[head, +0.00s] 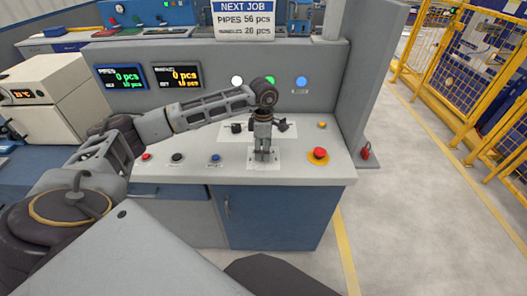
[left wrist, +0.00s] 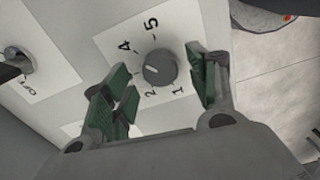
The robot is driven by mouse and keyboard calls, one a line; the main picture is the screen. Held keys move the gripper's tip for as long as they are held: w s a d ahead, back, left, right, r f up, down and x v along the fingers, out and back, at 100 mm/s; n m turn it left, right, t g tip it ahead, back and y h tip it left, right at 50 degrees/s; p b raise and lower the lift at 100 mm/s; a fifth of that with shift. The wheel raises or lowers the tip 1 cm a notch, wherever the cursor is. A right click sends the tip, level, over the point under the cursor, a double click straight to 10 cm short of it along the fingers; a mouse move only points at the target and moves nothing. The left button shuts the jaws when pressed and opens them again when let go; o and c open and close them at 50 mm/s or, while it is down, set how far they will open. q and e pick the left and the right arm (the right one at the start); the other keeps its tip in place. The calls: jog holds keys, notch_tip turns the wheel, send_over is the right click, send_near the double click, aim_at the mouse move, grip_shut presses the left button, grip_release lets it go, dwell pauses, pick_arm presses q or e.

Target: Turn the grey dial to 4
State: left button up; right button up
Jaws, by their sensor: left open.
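The grey dial (left wrist: 160,68) sits on a white plate (left wrist: 108,32) marked with numbers, in the left wrist view. The 1, 2, 4 and 5 are readable. My left gripper (left wrist: 163,77) is open, its green-padded fingers on either side of the dial, with no clear contact. In the head view my left gripper (head: 263,156) points down over the plate (head: 276,164) and hides the dial. My right gripper is in neither view.
A red button (head: 320,153) on a yellow base stands right of the gripper. Red (head: 146,156), black (head: 177,157) and blue (head: 215,157) buttons line the left. Black controls (head: 282,125) sit behind. The back panel carries two displays (head: 121,76) and a sign (head: 245,18).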

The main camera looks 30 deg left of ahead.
pick_arm(q)
notch_tip(320, 180, up, 10)
jog(key=shift+r, duration=0.2)
dwell(0.3)
jog(key=shift+f, duration=0.1)
dwell(0.4)
